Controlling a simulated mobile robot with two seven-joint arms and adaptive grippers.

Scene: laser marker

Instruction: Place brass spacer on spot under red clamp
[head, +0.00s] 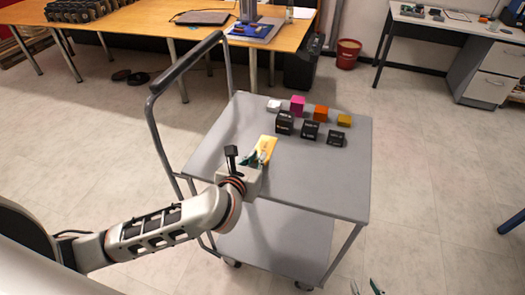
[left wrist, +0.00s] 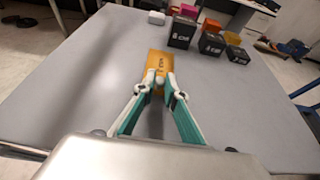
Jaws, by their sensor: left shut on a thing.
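A flat brass-yellow piece with dark lettering, which looks like the brass spacer (head: 266,146), is over the near-left part of the grey cart top. In the left wrist view the brass spacer (left wrist: 157,62) is between the fingertips of my left gripper (left wrist: 160,84), which is shut on its near end. The left gripper (head: 262,160) also shows in the head view. I cannot tell whether the spacer touches the cart top. My right gripper (head: 367,288) shows only as two separated fingertips at the bottom edge, open and empty. I cannot make out a red clamp or a spot.
The cart (head: 345,190) carries several coloured blocks and black boxes (head: 310,130) towards its far side. Its handle (head: 185,65) rises at left. A wooden table (head: 180,25) behind holds a machine with a blue base (head: 256,30). A white desk (head: 455,25) stands at far right.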

